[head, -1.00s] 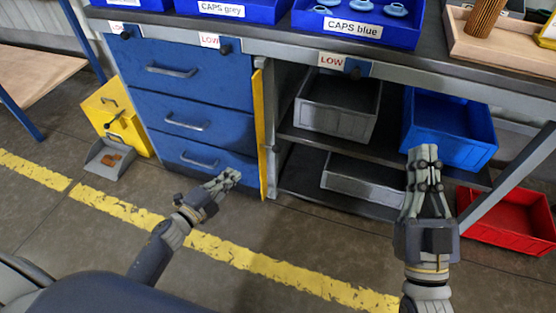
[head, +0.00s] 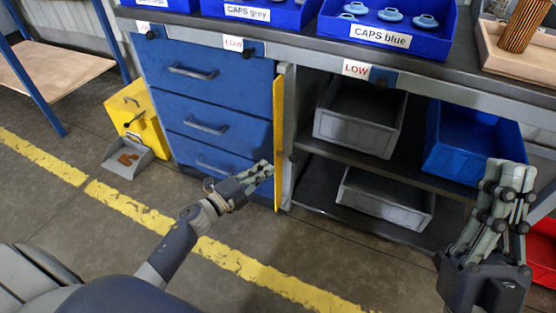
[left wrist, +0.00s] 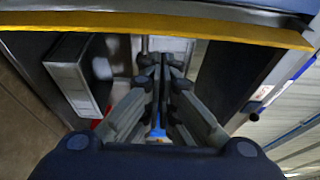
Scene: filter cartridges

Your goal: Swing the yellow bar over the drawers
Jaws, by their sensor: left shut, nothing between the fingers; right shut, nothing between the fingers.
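The yellow bar (head: 279,140) stands upright at the right edge of the blue drawers (head: 205,95), leaving the drawer fronts uncovered. It also spans the top of the left wrist view (left wrist: 150,27). The drawers are closed, stacked one above another, with grey handles. My left gripper (head: 267,168) is shut and empty, in front of the lowest drawer, its tips just left of the bar's lower part. I cannot tell whether they touch. Its fingers also show in the left wrist view (left wrist: 160,62). My right gripper (head: 510,166) is shut and empty, near the blue bin.
Right of the bar are open shelves with grey bins (head: 358,115) and a blue bin (head: 470,140). The worktop (head: 290,32) above carries blue cap trays. A yellow box (head: 137,112) and dustpan (head: 127,157) stand on the floor at left. The front floor is clear.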

